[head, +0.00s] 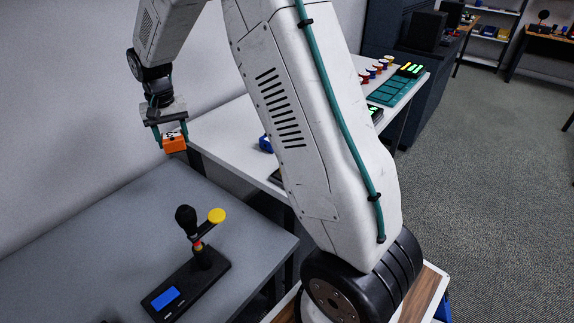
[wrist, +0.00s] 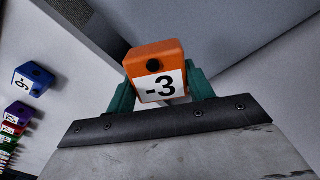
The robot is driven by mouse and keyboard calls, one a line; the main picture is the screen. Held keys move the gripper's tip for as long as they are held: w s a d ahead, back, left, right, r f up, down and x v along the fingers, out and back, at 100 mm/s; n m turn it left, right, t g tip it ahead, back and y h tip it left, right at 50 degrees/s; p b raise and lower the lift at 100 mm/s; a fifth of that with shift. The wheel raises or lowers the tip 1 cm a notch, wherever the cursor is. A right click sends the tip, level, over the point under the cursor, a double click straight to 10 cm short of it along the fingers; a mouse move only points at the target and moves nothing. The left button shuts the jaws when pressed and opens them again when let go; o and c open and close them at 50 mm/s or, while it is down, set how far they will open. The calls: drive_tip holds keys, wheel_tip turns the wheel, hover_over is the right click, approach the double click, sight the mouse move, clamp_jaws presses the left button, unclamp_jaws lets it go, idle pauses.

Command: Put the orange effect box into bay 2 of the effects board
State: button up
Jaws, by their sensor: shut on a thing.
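The orange effect box (head: 175,144) is in my gripper (head: 171,134), held in the air near the back wall, above the gap between the grey table and the white table. In the wrist view the orange box (wrist: 154,59) shows a black round spot and a white label reading "-3". The teal fingers of my gripper (wrist: 161,92) are shut on its two sides. I cannot make out the effects board or bay 2 for sure; my arm hides much of the white table in the head view.
A black device (head: 190,283) with a blue screen and a yellow disc stands on the grey table (head: 90,235). A blue box (head: 265,144) lies on the white table (head: 222,128); a teal pad (head: 395,88) is at its far end. The wrist view shows a blue box (wrist: 33,79) and several coloured ones.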

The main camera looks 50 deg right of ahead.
drive_tip(key=s+d+r+m, duration=0.1)
drive_tip(key=s+d+m, duration=0.6)
drive_tip(key=d+m, duration=0.25)
drive_tip(key=s+d+r+m, duration=0.2)
drive_tip(key=s+d+m, duration=0.55)
drive_tip(key=d, duration=0.35)
drive_tip(key=s+d+m, duration=0.8)
drive_tip(key=s+m, duration=0.4)
drive_tip(key=shift+m, duration=0.6)
drive_tip(key=f, duration=0.5)
drive_tip(key=shift+s+f, duration=0.25)
drive_tip(key=shift+s, duration=0.15)
drive_tip(key=shift+a+f, duration=0.1)
drive_tip(key=shift+f, duration=2.05)
drive_tip(key=shift+f, duration=0.15)
drive_tip(key=o, duration=0.9)
drive_tip(key=shift+c, duration=0.2)
